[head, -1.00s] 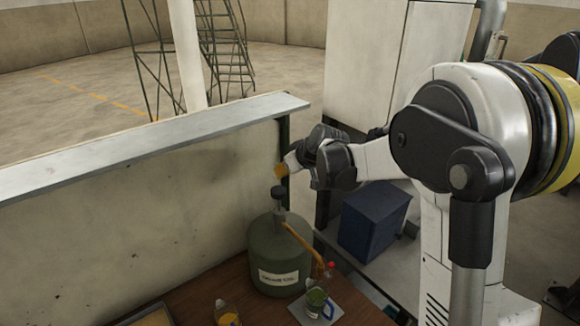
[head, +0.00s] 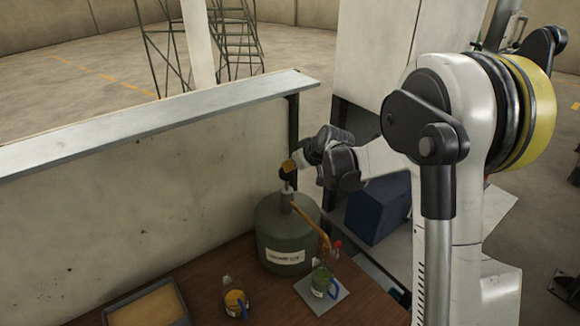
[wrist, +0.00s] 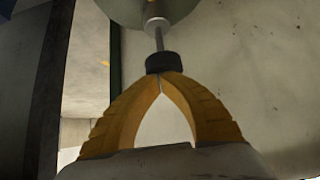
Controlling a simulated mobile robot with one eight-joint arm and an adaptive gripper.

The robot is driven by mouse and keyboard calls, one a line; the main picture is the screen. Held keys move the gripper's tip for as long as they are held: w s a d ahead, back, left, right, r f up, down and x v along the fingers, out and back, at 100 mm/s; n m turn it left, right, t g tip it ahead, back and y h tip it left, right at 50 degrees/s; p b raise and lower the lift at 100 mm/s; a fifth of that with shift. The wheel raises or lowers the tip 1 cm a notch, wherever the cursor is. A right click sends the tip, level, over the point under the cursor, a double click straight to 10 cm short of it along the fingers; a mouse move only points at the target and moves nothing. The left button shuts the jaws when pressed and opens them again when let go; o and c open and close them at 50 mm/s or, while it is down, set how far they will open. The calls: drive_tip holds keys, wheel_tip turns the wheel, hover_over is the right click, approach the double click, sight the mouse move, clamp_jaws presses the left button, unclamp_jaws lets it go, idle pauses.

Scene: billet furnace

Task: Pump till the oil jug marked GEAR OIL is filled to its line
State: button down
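A green oil drum (head: 287,240) with a pale label stands on the bench. A pump rod with a black knob (head: 285,173) rises from its top, and an orange spout (head: 311,225) slopes down right. A clear jug with green contents and a blue handle (head: 321,281) stands below the spout end on a light plate (head: 340,292). Its marking, line and level are too small to read. My gripper (head: 291,165) is at the knob. In the wrist view, the yellow fingers (wrist: 160,77) are closed together, tips against the end of the black knob (wrist: 163,62), with nothing visible between them.
A second jug with amber contents (head: 235,303) stands left of the drum. A shallow tray (head: 150,305) lies at the bench's left. A wall with a metal ledge (head: 160,118) runs behind. A blue box (head: 377,207) sits right of the drum beyond the bench.

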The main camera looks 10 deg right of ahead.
sight(293, 174)
wheel_tip(293, 174, down, 4)
drive_tip(key=b, duration=0.3)
drive_tip(key=shift+f, duration=0.2)
drive_tip(key=shift+r, duration=0.4)
wheel_tip(293, 174, up, 4)
drive_tip(key=shift+s+r+p, duration=0.15)
drive_tip(key=shift+r+p, duration=0.1)
drive_tip(key=shift+p, duration=0.8)
drive_tip(key=v, duration=0.9)
drive_tip(key=shift+s+b, duration=0.25)
drive_tip(key=shift+b, duration=0.2)
drive_tip(key=shift+d+f, duration=0.1)
drive_tip(key=shift+f, duration=0.05)
